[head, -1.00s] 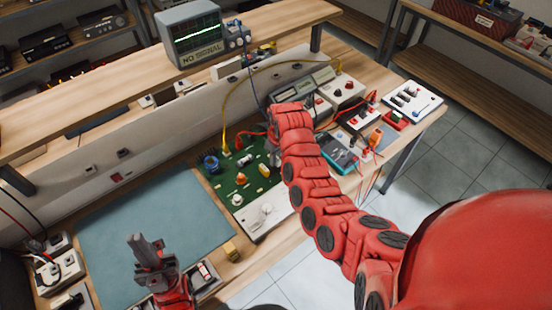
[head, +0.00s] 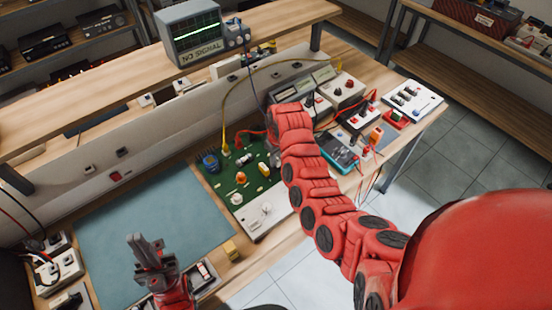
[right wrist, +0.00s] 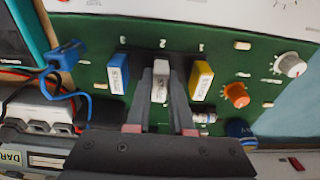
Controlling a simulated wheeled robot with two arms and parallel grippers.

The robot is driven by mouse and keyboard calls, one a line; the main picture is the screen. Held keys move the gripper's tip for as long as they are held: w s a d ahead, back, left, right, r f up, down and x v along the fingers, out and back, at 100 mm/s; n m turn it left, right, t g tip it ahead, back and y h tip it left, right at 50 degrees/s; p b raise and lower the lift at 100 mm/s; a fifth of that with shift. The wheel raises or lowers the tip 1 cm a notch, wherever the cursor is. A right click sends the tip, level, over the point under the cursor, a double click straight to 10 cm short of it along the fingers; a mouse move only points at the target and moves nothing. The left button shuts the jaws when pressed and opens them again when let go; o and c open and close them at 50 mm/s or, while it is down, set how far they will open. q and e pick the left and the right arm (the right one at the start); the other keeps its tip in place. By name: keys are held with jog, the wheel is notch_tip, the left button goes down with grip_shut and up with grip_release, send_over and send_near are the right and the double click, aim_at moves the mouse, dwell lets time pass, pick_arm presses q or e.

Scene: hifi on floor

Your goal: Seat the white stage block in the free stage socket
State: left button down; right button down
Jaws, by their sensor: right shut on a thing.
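The white stage block (right wrist: 160,82) is between the fingers of my right gripper (right wrist: 161,90) in the right wrist view, and the gripper is shut on it. It is at the middle position of the green board (right wrist: 100,48), under the mark 2. A blue block (right wrist: 118,75) is to its left and a yellow block (right wrist: 202,82) to its right. The socket under the white block is hidden, so I cannot tell how deep it sits. In the head view my right arm hides that gripper and block. My left gripper (head: 146,246) is open and empty by the blue-grey mat.
An orange knob (right wrist: 236,95), a white knob (right wrist: 290,65) and a blue round part (right wrist: 241,130) stand on the board. Blue and black leads (right wrist: 62,62) lie on the left. The blue-grey mat (head: 150,215) is bare.

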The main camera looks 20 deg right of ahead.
jog(key=shift+f, duration=0.45)
dwell(0.3)
jog(key=c, duration=0.7)
grip_release()
jog(key=shift+r+b, duration=0.5)
jog(key=shift+r, duration=0.05)
jog(key=r+b, duration=0.1)
jog(key=r, duration=0.1)
jog(key=r+b, duration=0.1)
jog(key=r, duration=0.1)
jog(key=shift+s+d+r, duration=0.1)
jog(key=shift+s+r, duration=0.1)
jog(key=shift+s+d+r+p, duration=0.1)
jog(key=shift+s+r+p, duration=0.15)
jog(key=shift+r+p, duration=1.25)
jog(key=shift+s+d+r+p, duration=0.1)
jog(key=shift+s+r+p, duration=0.3)
jog(key=shift+r, duration=2.05)
jog(key=shift+s+d+r+p, duration=0.15)
jog(key=shift+r+p, duration=0.9)
jog(key=shift+r, duration=0.9)
